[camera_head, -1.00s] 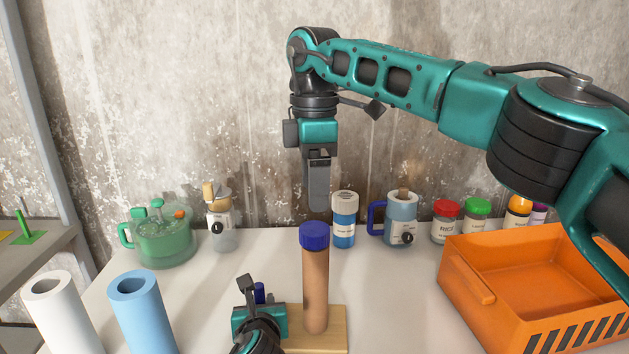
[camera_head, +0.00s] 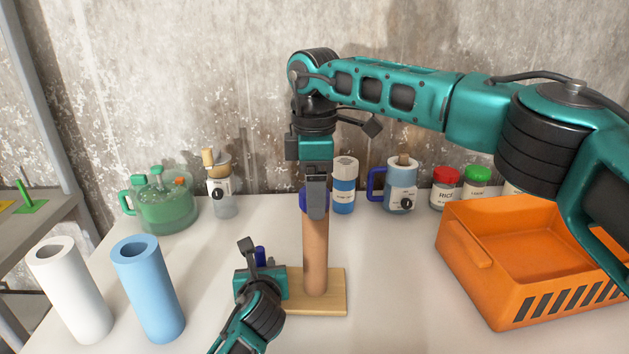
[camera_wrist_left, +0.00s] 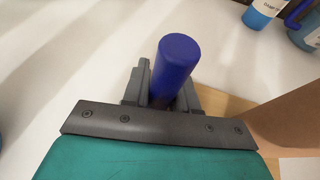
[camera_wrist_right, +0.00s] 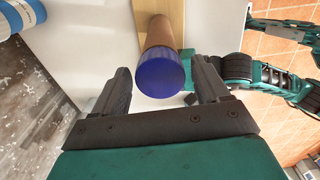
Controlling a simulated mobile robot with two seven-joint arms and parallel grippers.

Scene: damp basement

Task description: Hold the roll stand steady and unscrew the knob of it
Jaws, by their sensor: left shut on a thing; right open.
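The roll stand has a pale wooden base (camera_head: 325,303), a thick brown post (camera_head: 315,258) and a blue knob (camera_wrist_right: 160,78) on top. It stands upright on the table. A short blue peg (camera_wrist_left: 176,62) rises beside the post. My left gripper (camera_wrist_left: 165,98) is shut on this peg, low at the left of the base. My right gripper (camera_head: 316,200) points down at the top of the post, open. In the right wrist view the knob lies between its spread fingers, with gaps at both sides. In the head view the fingers hide most of the knob (camera_head: 303,200).
A white roll (camera_head: 72,295) and a blue roll (camera_head: 150,295) stand at the left. An orange crate (camera_head: 480,295) sits at the right.

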